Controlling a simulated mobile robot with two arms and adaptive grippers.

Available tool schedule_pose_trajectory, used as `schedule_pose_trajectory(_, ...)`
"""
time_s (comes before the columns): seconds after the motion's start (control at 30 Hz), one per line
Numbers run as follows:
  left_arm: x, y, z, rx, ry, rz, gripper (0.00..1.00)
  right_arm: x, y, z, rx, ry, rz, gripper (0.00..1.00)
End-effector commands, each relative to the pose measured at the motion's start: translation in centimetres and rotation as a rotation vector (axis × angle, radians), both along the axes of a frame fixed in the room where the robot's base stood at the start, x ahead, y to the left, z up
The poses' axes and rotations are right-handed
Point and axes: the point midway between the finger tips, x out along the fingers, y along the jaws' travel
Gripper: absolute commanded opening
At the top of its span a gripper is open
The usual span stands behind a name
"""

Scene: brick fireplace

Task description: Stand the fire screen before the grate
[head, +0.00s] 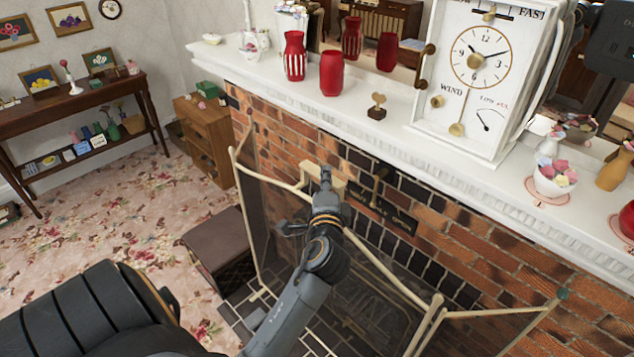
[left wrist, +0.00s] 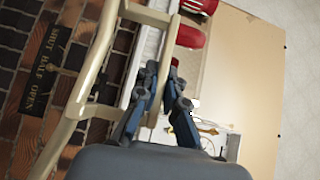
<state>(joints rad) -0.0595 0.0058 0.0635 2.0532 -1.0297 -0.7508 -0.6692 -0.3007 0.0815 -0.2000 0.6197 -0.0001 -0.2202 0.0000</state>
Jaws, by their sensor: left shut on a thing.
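The fire screen (head: 385,268) has a cream frame with see-through dark mesh and angled side panels. It is upright in front of the brick fireplace opening, and the grate (head: 372,302) shows dimly through its mesh. My left gripper (head: 325,178) is at the middle of the screen's top, shut on its raised cream handle. In the left wrist view, the gripper's fingers (left wrist: 168,88) are beside the screen's cream frame (left wrist: 92,82). My arm hides part of the mesh, and I cannot tell whether the screen's feet touch the hearth.
The white mantel (head: 290,78) above holds red vases (head: 332,74), a tall white clock-faced device (head: 483,75) and bowls. A brown box seat (head: 215,245) stands left of the screen. A damper plate (head: 385,212) is on the bricks. Flowered carpet is open at left.

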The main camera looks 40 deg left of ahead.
Motion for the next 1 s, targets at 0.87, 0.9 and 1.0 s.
schedule_pose_trajectory(0.87,7.9,-0.6,0.7,0.007,-0.015,-0.003,0.0,0.2,0.3,-0.3,0.004,-0.002,-0.002,0.86)
schedule_pose_trajectory(0.9,8.2,-0.7,0.7,0.006,-0.014,-0.003,0.0,0.2,0.3,-0.4,0.004,-0.002,-0.001,0.86)
schedule_pose_trajectory(1.0,8.9,-0.7,0.8,0.007,-0.015,-0.003,0.0,0.1,0.1,-0.5,0.002,-0.003,-0.001,0.86)
